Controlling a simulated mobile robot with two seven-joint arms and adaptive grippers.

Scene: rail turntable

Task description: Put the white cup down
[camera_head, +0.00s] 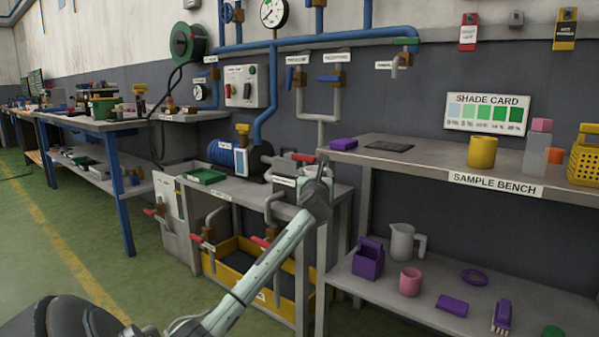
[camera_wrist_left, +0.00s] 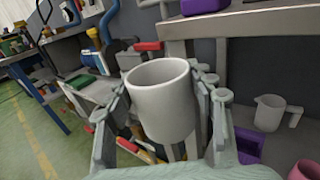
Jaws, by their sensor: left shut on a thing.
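My left gripper (camera_head: 318,184) is raised in front of the gap between the pipe table and the sample bench. In the left wrist view a white cup (camera_wrist_left: 161,100) sits upright between its two fingers (camera_wrist_left: 160,125), one finger on each side, and the gripper is shut on it. The cup's open rim faces up and its inside looks empty. In the head view the cup is mostly hidden by the gripper. My right gripper is in neither view.
The sample bench (camera_head: 414,157) at right holds a yellow cup (camera_head: 482,152), a purple block (camera_head: 343,144) and a yellow basket (camera_head: 584,158). Its upper top has bare room in the middle. The lower shelf holds a grey jug (camera_head: 403,242), a pink cup (camera_head: 410,281) and purple items.

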